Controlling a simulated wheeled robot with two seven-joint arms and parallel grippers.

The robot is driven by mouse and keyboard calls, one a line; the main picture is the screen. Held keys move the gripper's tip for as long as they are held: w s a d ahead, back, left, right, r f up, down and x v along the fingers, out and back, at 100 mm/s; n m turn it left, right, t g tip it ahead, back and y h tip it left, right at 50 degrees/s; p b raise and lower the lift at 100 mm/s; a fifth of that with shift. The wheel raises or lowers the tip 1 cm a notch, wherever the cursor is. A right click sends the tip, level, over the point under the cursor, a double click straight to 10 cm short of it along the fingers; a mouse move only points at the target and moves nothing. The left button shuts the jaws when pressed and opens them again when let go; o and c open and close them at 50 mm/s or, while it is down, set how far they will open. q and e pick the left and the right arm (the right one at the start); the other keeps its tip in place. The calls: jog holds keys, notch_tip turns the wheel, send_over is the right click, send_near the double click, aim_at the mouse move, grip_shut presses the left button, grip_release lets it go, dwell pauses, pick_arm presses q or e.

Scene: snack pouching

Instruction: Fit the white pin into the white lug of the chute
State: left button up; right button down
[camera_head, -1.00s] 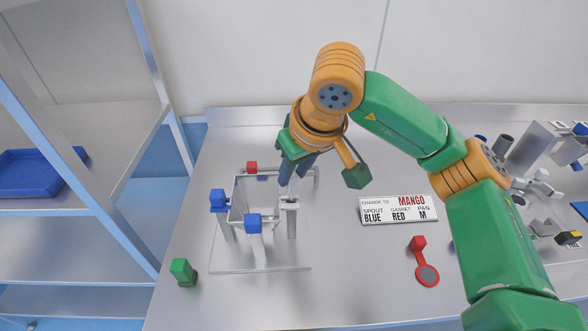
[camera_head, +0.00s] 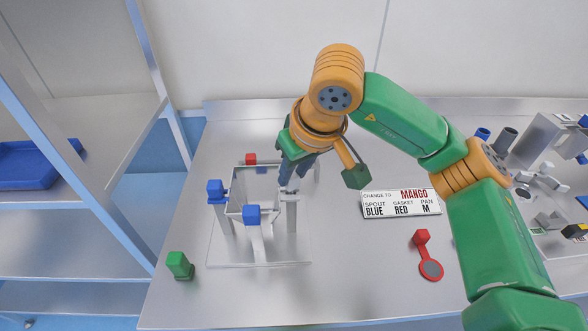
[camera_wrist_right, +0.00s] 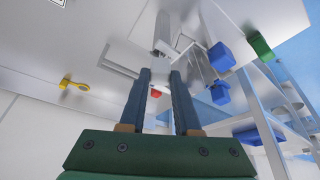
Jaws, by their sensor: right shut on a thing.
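The chute (camera_head: 237,212) is a grey, open-topped frame piece on a stand with a pale base plate, left of centre in the head view. The white lug (camera_head: 290,198) tops a post at its right side. My right gripper (camera_head: 290,188) points down right over the lug, its dark fingers shut on the white pin. The pin is mostly hidden by the fingers, so I cannot tell whether it is in the lug. In the right wrist view the fingertips (camera_wrist_right: 161,72) reach toward a white post (camera_wrist_right: 163,35). My left gripper is out of view.
Blue blocks (camera_head: 251,215) and a red block (camera_head: 251,159) sit around the chute. A green block (camera_head: 178,264) stands front left. A label sign (camera_head: 401,203) and a red paddle-shaped piece (camera_head: 429,262) lie right. A shelf rack with a blue tray (camera_head: 38,165) is left.

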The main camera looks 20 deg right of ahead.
jog(key=shift+f+b, duration=0.6)
jog(key=shift+f, duration=0.2)
jog(key=c, duration=0.5)
grip_release()
jog(key=shift+c, duration=0.2)
jog(key=v, duration=0.7)
